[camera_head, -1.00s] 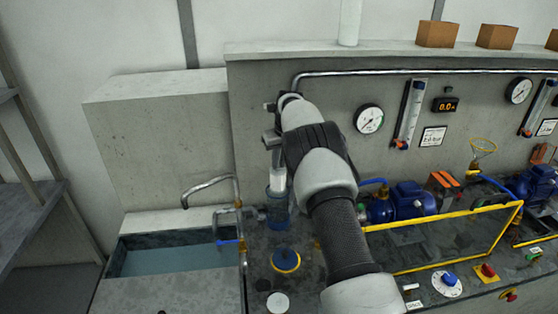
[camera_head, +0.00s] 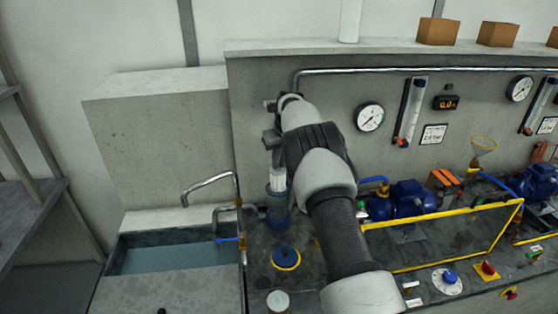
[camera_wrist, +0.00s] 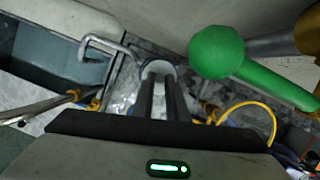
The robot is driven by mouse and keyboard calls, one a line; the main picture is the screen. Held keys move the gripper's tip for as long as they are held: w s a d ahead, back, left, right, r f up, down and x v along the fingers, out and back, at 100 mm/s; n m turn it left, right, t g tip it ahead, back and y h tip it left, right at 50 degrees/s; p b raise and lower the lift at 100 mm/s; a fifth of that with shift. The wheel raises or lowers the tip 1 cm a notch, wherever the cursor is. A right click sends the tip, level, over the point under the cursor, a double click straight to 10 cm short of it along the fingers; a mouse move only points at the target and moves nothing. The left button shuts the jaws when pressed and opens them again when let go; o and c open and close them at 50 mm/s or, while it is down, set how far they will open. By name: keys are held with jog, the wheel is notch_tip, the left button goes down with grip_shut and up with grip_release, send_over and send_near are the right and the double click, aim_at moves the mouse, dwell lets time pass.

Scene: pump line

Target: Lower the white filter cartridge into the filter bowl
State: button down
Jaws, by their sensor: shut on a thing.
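The white filter cartridge (camera_head: 277,179) is upright below my gripper (camera_head: 273,152) in the head view. Its lower end is at the rim of the clear blue filter bowl (camera_head: 277,212); how far it reaches inside is hard to tell. My gripper is shut on the cartridge, though my wrist partly hides the hold. In the wrist view my gripper's two dark fingers (camera_wrist: 162,98) are close together. They cover most of what lies below them, with a pale round rim (camera_wrist: 158,66) showing around their tips.
A green ball-ended lever (camera_wrist: 215,52) is close on the right in the wrist view. A bent tap (camera_head: 208,184) and water basin (camera_head: 165,259) are left of the bowl. A blue cap with a yellow ring (camera_head: 286,258) and a white disc (camera_head: 278,301) lie in front.

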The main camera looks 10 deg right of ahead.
aim_at(279, 185)
jog(key=shift+f+b, duration=2.6)
jog(key=shift+f, duration=3.1)
jog(key=c, duration=1.7)
grip_release()
jog(key=shift+c, duration=1)
jog(key=shift+r, duration=0.1)
jog(key=shift+r+p, duration=2.6)
jog(key=shift+r, duration=3.3)
